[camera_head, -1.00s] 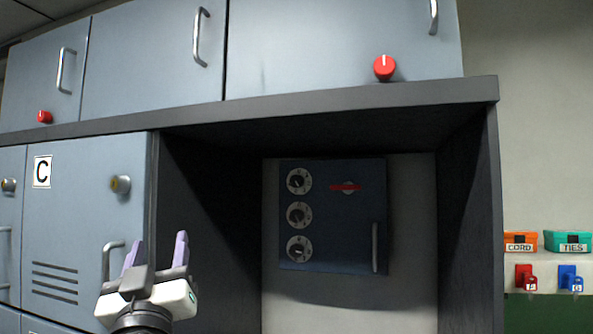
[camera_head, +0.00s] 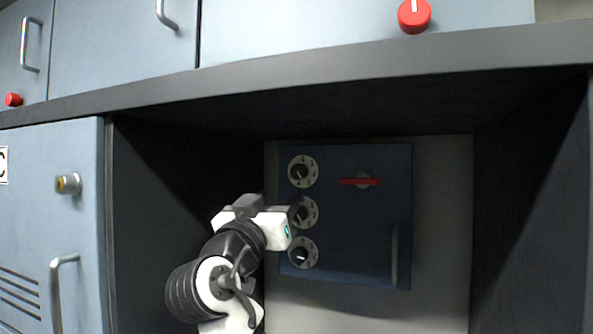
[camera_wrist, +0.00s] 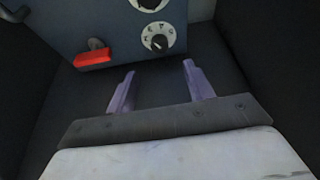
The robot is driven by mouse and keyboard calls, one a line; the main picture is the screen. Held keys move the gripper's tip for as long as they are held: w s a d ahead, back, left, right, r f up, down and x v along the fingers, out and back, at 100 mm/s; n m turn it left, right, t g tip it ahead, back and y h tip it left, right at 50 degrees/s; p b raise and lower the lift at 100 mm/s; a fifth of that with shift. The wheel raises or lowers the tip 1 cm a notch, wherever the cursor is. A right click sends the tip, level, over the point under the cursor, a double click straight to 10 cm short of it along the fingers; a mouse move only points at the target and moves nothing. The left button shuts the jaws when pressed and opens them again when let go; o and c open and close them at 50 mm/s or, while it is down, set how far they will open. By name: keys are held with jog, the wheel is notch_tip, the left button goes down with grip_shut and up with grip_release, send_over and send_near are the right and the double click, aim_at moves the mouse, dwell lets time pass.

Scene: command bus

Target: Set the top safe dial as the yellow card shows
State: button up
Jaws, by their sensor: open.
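The top safe dial (camera_head: 303,171) is a dark knob on a pale ring of marks, uppermost of three on the blue safe door. It also shows in the wrist view (camera_wrist: 157,41), just beyond my fingertips; its exact setting is too small to read surely. The middle dial (camera_head: 304,212) is partly covered by my gripper, and the bottom dial (camera_head: 302,253) is below. My gripper (camera_head: 274,201) is in front of the safe's left side. In the wrist view its two purple fingers (camera_wrist: 159,68) are apart with nothing between them. The yellow card is not in view.
The safe (camera_head: 350,245) sits inside a dark recess under a grey shelf edge (camera_head: 330,75). It has a red lever (camera_head: 360,181) and a vertical handle (camera_head: 395,255). A locker door handle (camera_head: 58,290) sticks out at left. The recess right of my arm is clear.

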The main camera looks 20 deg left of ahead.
aim_at(298, 174)
jog(key=p+x, duration=0.4)
jog(key=x, duration=0.5)
jog(key=shift+w+r, duration=0.15)
jog(key=shift+w, duration=0.55)
jog(key=c, duration=1)
